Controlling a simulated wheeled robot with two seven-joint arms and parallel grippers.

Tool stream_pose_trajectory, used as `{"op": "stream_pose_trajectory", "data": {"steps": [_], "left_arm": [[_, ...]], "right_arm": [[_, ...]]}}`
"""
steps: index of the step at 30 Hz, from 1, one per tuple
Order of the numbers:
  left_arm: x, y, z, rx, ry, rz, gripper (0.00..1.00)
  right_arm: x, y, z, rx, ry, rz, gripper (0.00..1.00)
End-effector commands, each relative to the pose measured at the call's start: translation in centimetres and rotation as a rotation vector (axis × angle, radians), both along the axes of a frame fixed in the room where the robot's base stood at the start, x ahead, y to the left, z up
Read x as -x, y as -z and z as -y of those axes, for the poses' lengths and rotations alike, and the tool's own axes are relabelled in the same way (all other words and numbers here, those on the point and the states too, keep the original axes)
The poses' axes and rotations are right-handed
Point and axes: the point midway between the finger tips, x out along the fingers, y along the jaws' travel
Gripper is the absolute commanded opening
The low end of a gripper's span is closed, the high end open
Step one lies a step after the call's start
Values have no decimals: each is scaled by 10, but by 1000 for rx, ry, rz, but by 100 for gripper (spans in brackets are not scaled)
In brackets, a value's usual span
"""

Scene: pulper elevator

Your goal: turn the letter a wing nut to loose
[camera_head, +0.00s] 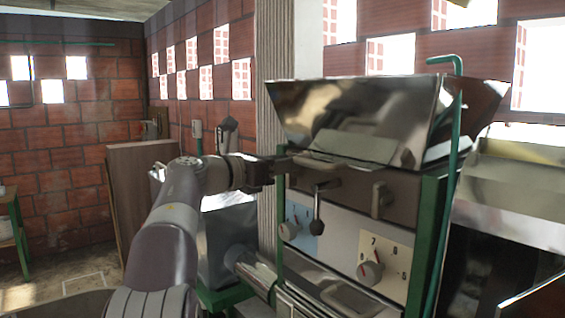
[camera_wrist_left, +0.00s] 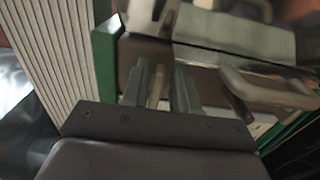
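The machine (camera_head: 345,190) has a dark upper band above its dials. My left gripper (camera_head: 284,164) reaches the left end of this band. In the left wrist view its two fingers (camera_wrist_left: 164,88) stand a little apart, with a narrow tan piece (camera_wrist_left: 156,86) between them. This may be the wing nut; I cannot tell if both fingers touch it. A second wing-shaped fitting (camera_head: 380,199) shows farther right on the band. I cannot make out a letter A or a "loose" mark. My right gripper is not in view.
A black-knobbed lever (camera_head: 318,208) stands just right of my gripper. Below are a blue dial plate (camera_head: 300,228) and a numbered cream dial plate (camera_head: 390,262). A metal hopper (camera_head: 350,115) overhangs the band. A ribbed pale column (camera_head: 268,215) stands close on the left.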

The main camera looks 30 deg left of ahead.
Motion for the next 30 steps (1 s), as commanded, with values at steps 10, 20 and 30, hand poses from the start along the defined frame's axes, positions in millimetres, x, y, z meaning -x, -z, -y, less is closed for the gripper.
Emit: {"op": "stream_pose_trajectory", "data": {"steps": [10,20,30], "left_arm": [[0,-1,0,7,0,-3,0],[-1,-2,-4,141,-1,-59,0],[-4,0,-12,428,-2,-177,0]], "right_arm": [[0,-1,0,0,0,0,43],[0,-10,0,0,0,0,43],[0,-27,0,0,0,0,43]]}}
